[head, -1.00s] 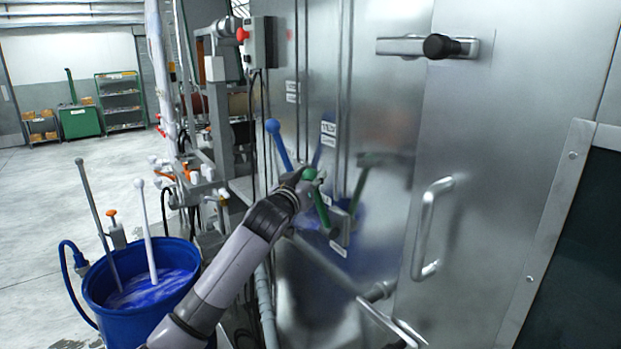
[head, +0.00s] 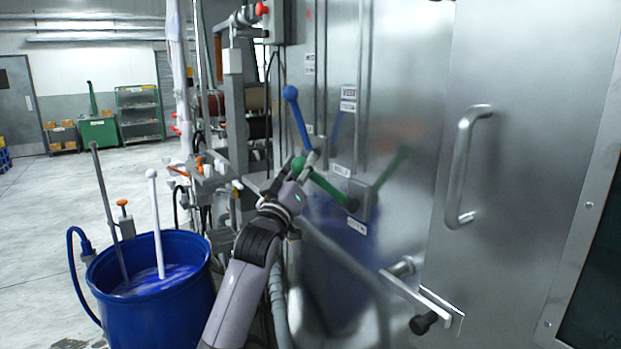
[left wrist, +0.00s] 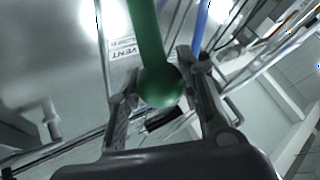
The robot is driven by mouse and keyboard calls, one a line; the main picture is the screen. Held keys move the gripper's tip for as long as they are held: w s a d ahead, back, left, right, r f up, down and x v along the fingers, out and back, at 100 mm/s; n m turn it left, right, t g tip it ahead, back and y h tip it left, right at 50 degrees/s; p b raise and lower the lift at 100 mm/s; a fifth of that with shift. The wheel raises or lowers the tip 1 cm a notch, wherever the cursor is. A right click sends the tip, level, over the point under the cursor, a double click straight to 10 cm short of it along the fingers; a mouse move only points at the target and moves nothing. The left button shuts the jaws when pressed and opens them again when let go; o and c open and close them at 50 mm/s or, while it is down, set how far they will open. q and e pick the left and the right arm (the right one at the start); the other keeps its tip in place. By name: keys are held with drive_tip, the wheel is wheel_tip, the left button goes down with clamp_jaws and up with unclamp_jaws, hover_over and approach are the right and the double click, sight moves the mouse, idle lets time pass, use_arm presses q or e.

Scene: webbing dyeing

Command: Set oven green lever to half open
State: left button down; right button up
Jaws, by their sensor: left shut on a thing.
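The oven's green lever (head: 327,187) is on the steel oven wall, tilted up to the left from its pivot plate (head: 363,201). Its round green knob (head: 299,164) is at the upper left end. My left gripper (head: 306,172) is shut on the lever at the knob. In the left wrist view, the green knob (left wrist: 161,86) sits between the two fingers of the gripper (left wrist: 168,108), with the green shaft (left wrist: 146,32) running upward. The blue lever (head: 298,118) stands just behind and above. My right gripper is not in view.
A blue barrel (head: 159,314) with dye and stirring rods stands at the lower left. A door handle (head: 464,167) and a latch bar (head: 425,298) stick out from the oven front. Open floor lies at the left.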

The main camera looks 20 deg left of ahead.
use_arm(q)
drive_tip(key=shift+s+a+f+n+t+y+b, duration=0.2)
drive_tip(key=shift+s+f+n+b, duration=0.1)
drive_tip(key=shift+f+b, duration=0.15)
drive_tip(key=shift+s+a+f+n+t+y+b, duration=0.2)
drive_tip(key=shift+f+n+b, duration=0.15)
drive_tip(key=shift+b, duration=0.2)
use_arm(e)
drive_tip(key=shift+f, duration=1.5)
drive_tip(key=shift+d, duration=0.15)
use_arm(q)
drive_tip(key=c, duration=1.1)
unclamp_jaws()
drive_tip(key=v, duration=1.2)
